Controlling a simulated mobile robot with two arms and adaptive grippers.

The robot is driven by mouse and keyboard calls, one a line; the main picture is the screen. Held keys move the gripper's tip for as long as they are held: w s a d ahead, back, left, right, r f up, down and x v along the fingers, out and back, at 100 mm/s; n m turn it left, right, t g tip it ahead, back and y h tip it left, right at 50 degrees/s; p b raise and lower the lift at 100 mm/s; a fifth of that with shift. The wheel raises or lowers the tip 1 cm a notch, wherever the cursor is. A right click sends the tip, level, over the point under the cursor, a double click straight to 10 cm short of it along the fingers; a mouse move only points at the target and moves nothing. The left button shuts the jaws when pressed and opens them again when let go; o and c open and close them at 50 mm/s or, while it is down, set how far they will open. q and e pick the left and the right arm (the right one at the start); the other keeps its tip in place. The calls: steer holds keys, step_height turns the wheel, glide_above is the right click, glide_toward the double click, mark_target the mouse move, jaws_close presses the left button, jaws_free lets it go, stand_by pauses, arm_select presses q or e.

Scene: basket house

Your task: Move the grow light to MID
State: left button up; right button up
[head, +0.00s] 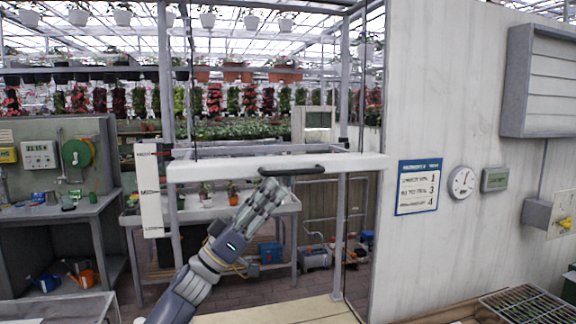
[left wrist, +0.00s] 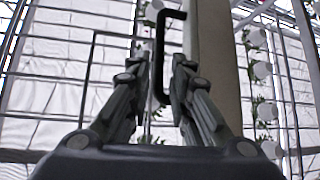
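The grow light (head: 340,163) is a long white horizontal bar hung in a metal frame, with a black handle (head: 292,171) on its front. A white scale board (head: 150,205) beside its left end carries labels that look like HIGH, MID and LOW from top to bottom. The bar is nearest the top label, above the MID label (head: 150,191). My left gripper (head: 270,187) is just below the handle's left part. In the left wrist view, my left gripper (left wrist: 158,62) is open, with the dark handle (left wrist: 159,45) between its fingers; contact is unclear. My right gripper is not visible.
A plant bench (head: 215,211) stands behind the bar. A grey work table (head: 60,212) is at left. A white wall (head: 430,120) with a blue sign (head: 418,186) and gauges bounds the right. A seedling tray (head: 525,303) lies at lower right.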

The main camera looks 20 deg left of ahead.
mark_target(288, 172)
arm_select(q)
steer(key=p+x, duration=0.2)
steer(key=x, duration=0.4)
steer(key=shift+w+r, duration=0.1)
steer(key=shift+r, duration=0.05)
steer(key=shift+c, duration=0.6)
jaws_close()
